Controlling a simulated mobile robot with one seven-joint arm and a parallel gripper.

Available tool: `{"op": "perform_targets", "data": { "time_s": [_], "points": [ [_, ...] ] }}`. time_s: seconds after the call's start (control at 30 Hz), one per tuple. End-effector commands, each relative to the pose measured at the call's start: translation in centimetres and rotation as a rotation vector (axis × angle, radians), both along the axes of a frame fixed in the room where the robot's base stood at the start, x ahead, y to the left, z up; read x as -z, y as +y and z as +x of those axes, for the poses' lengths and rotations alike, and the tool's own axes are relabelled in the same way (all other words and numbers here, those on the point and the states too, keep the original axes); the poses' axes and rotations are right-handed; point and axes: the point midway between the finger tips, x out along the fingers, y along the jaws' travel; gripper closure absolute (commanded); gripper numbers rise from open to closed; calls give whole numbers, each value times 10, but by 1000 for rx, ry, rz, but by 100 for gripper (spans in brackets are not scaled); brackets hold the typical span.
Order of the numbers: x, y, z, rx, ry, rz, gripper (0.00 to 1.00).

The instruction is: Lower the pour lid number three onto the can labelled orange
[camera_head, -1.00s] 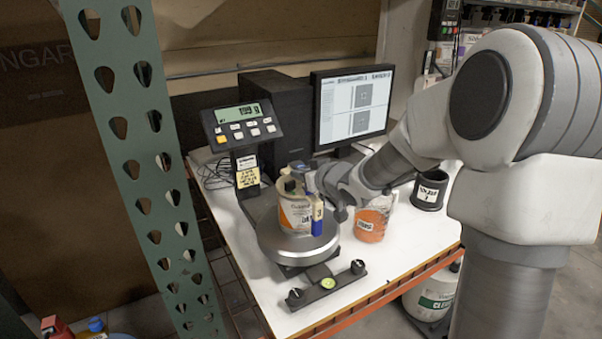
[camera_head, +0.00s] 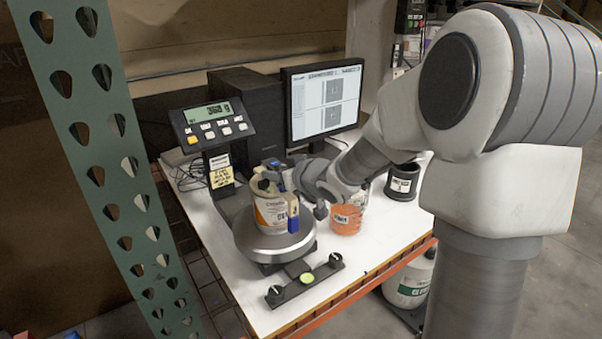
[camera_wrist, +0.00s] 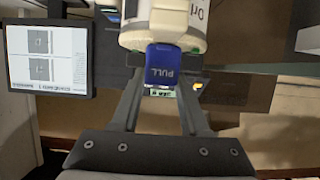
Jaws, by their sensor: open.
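A white can with an orange-edged label (camera_head: 271,214) stands upright on the round scale plate (camera_head: 264,246). A pour lid (camera_head: 264,184) with grey and tan parts is at the can's top; my gripper hides part of it, and I cannot tell whether it is fully seated. A blue tab (camera_head: 293,219) hangs at the can's right side; in the wrist view the blue tab (camera_wrist: 164,66) reads PULL. My gripper (camera_wrist: 162,75) is open, with a finger on each side of the tab. In the head view my gripper (camera_head: 282,182) is beside the can's top.
The scale display (camera_head: 212,124) and monitor (camera_head: 325,103) stand at the back. A bar with a level (camera_head: 305,280) lies in front; white table is bare around it.

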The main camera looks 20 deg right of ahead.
Motion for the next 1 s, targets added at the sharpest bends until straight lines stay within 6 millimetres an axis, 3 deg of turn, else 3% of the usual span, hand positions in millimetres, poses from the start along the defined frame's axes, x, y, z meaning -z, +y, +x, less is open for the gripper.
{"op": "perform_targets", "data": {
  "time_s": [0.6, 0.8, 1.0],
  "points": [
    [-52, -36, -113, 3, 0, -1, 56],
    [-59, -43, -132, 2, 0, -1, 56],
    [-60, -44, -136, 1, 0, 0, 56]
  ]
}}
